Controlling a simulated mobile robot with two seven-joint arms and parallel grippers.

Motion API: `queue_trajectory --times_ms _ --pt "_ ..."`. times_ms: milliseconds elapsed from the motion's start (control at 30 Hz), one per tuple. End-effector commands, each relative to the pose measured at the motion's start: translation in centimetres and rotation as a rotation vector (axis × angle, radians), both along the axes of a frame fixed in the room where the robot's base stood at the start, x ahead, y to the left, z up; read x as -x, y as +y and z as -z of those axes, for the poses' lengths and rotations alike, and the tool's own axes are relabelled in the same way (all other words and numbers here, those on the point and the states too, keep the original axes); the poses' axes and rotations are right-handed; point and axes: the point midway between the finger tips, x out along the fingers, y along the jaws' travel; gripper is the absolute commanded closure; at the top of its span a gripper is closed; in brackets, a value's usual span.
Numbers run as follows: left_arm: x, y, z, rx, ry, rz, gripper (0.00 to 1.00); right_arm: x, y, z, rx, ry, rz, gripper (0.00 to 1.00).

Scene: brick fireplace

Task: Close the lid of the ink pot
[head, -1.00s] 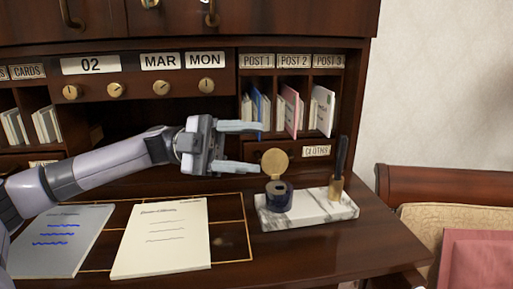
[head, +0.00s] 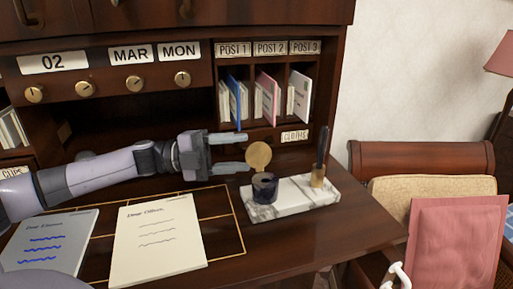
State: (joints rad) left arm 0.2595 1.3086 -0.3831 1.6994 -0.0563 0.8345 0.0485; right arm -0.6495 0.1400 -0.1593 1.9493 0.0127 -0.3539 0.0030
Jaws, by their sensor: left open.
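The ink pot (head: 264,188) is a small dark blue pot on the left part of a white marble stand (head: 296,201). Its round gold lid (head: 259,156) stands open and upright at the pot's back edge. My left gripper (head: 246,153) comes in from the left with its two fingers pointing right, apart and empty. The fingertips are just left of the lid and seem close to it; I cannot tell whether they touch. My right gripper is not in view.
A dark pen in a gold holder (head: 318,176) stands on the stand's right part. Two letters (head: 157,242) lie on the desk at left. Post slots with envelopes (head: 266,97) are behind. A chair with a pink cushion (head: 452,245) is at right.

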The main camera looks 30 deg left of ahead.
Motion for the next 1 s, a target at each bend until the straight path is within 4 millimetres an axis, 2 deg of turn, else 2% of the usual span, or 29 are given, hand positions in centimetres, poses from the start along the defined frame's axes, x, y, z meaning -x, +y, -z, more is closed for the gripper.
queue_trajectory --times_ms 300,733,767,900,933,1000 --pt "-1.8 -3.1 -0.6 0.003 -0.001 0.002 0.48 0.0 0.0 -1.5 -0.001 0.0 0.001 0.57" --pt "-2.2 -3.9 -0.4 0.0 0.001 0.001 0.48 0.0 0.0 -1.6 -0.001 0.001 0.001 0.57" --pt "-2.2 -3.9 -0.4 0.0 0.001 0.001 0.51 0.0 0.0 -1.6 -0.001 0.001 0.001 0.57" --pt "-2.2 -3.9 -0.4 0.0 0.001 0.001 0.97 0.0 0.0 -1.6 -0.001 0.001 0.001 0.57" --pt "-2.2 -3.9 -0.4 0.0 0.001 0.001 1.0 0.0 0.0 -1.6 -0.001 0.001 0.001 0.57" --pt "-2.2 -3.9 -0.4 0.0 0.001 0.001 1.0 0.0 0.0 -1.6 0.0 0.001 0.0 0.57"
